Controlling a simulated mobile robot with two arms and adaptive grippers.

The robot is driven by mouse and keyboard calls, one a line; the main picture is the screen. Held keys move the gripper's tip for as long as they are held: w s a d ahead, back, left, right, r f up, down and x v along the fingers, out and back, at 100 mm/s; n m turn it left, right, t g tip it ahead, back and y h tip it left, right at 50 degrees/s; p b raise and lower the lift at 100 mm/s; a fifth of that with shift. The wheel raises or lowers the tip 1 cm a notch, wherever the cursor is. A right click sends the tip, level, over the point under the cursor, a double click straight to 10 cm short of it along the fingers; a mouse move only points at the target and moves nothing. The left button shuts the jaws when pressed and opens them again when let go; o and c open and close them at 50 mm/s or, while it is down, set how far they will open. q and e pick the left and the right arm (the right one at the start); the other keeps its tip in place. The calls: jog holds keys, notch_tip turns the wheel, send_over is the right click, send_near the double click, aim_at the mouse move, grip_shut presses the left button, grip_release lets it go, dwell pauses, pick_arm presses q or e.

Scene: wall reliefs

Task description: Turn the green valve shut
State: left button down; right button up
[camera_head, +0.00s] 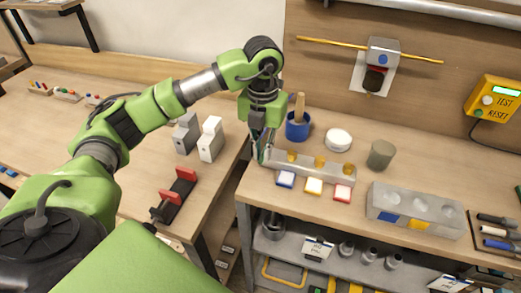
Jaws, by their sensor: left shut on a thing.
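I see no green valve for certain in the head view. A grey bar (308,169) with a row of gold knobs (318,159) lies on the right bench. My left gripper (262,153) points down at the bar's left end. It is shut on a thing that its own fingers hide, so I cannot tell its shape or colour. Blue, yellow and red blocks (313,186) stand in front of the bar. A grey fitting (383,47) with a blue dot and a dark knob below sits on a yellow wall pipe. My right gripper is out of view.
A blue cup (297,127) with a wooden handle in it stands close behind my left gripper. A white round dish (338,139), a grey-green cup (381,154) and a grey holed block (416,208) stand further right. A gap separates the two benches.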

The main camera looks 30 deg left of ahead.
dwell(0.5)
pick_arm(q)
jog(key=c, duration=2.1)
grip_release()
jog(key=shift+c, duration=0.2)
jog(key=shift+r, duration=0.2)
notch_tip(320, 180, up, 12)
jog(key=shift+f, duration=0.15)
